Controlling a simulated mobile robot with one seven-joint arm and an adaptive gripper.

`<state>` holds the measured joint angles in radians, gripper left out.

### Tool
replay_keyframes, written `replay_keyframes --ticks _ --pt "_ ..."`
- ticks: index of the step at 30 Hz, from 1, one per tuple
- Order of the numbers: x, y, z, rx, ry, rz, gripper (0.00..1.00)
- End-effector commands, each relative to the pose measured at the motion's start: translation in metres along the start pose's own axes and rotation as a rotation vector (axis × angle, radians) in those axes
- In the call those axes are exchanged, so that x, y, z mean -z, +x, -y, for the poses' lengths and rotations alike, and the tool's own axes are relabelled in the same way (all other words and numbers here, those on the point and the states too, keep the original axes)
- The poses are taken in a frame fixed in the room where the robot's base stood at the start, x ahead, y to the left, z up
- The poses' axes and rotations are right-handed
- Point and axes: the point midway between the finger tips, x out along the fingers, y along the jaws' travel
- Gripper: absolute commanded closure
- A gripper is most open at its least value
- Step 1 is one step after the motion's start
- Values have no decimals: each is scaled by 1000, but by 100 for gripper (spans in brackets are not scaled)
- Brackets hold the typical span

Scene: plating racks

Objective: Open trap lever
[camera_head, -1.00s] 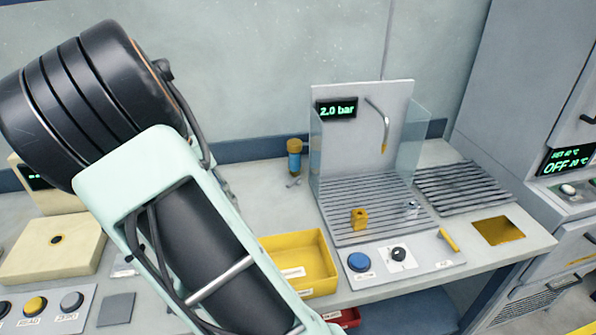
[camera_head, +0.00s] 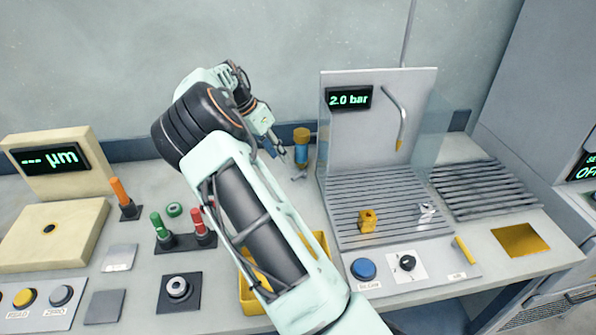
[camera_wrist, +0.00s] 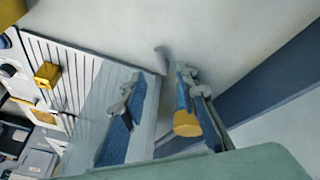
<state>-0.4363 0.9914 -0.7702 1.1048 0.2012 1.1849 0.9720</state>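The trap (camera_head: 302,152), a blue cylinder with an orange-yellow cap, stands upright by the back wall, left of the pressure panel. A small grey lever (camera_head: 299,177) shows low at its base. My gripper (camera_head: 276,149) is just left of the trap, pointing down, at about the height of its body. In the wrist view my gripper (camera_wrist: 158,80) has its two blue-padded fingers apart with nothing between them that I can see held. The yellow cap (camera_wrist: 187,124) shows close to the right finger, which partly hides the trap. I cannot tell contact or make out the lever clearly there.
Right of the trap stands a booth with a clear side panel, a grey nozzle (camera_head: 397,115), a 2.0 bar display (camera_head: 349,98) and a slatted floor holding a yellow block (camera_head: 367,220). A yellow bin (camera_head: 254,299) lies partly behind my arm. Red and green holders stand left.

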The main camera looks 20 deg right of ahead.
Motion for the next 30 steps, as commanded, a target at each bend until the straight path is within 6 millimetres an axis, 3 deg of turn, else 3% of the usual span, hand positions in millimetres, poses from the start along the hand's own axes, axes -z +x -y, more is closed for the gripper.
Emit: replay_keyframes --ticks 15,21,29,30 --pt "0 87 -2 -5 -4 1 72" --pt "0 100 -1 -2 -3 1 72" --pt "0 101 -1 -2 -3 1 72" --pt "0 100 -1 -2 -3 1 76"
